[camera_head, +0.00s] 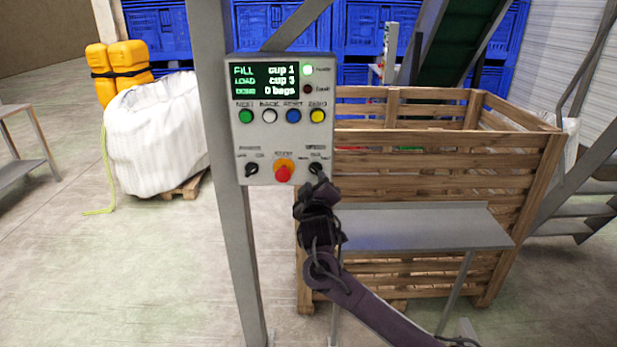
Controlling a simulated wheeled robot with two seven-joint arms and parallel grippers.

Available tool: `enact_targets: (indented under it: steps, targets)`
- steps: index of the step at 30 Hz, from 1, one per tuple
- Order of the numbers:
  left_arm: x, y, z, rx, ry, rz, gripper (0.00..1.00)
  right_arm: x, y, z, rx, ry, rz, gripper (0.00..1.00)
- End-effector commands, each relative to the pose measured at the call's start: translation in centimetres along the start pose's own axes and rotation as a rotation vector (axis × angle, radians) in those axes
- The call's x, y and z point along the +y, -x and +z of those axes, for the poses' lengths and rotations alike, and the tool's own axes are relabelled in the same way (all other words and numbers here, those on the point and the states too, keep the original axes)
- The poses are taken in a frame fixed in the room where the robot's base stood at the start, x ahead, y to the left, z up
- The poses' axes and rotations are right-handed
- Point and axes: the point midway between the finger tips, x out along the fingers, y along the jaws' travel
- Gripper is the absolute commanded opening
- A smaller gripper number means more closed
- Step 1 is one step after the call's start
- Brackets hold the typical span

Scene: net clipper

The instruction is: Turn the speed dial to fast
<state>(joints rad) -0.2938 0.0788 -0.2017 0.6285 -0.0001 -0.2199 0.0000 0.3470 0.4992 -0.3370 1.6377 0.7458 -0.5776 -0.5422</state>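The control panel (262,142) is a grey box on a metal post, with a lit screen (266,80) reading fill cup 1, load cup 3 and 0 bags. The speed dial (316,168) is the black knob at the panel's lower right. Its small labels are too blurred to read, and its setting cannot be told. My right gripper (318,182) reaches up from below, with its tips at or just under the speed dial. Whether it touches or grips the dial cannot be told. My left gripper is out of view.
Close to the dial are a red stop button (283,174) and another black knob (252,169). A row of coloured buttons (293,116) sits above. A grey shelf (420,228) and wooden crate (480,160) stand right of my arm. A white bulk bag (155,135) stands left.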

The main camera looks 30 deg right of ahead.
Motion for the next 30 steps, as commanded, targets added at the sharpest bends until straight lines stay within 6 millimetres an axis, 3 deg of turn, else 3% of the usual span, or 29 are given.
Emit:
enact_targets:
  steps: [3,9,20,27,30]
  targets:
    - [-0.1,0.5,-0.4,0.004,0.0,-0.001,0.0,0.2,-2.0,-0.1,-0.001,0.0,0.002,0.32]
    - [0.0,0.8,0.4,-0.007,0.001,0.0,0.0,0.0,-4.1,-0.1,0.0,-0.001,0.0,0.32]
    - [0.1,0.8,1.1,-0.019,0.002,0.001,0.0,-0.1,-4.7,0.0,0.0,-0.002,-0.002,0.32]
    - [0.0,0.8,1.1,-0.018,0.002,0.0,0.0,-0.1,-4.7,0.1,0.0,-0.001,-0.002,0.02]
    - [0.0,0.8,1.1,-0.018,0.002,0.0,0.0,-0.1,-4.7,0.1,0.0,-0.001,-0.002,0.0]
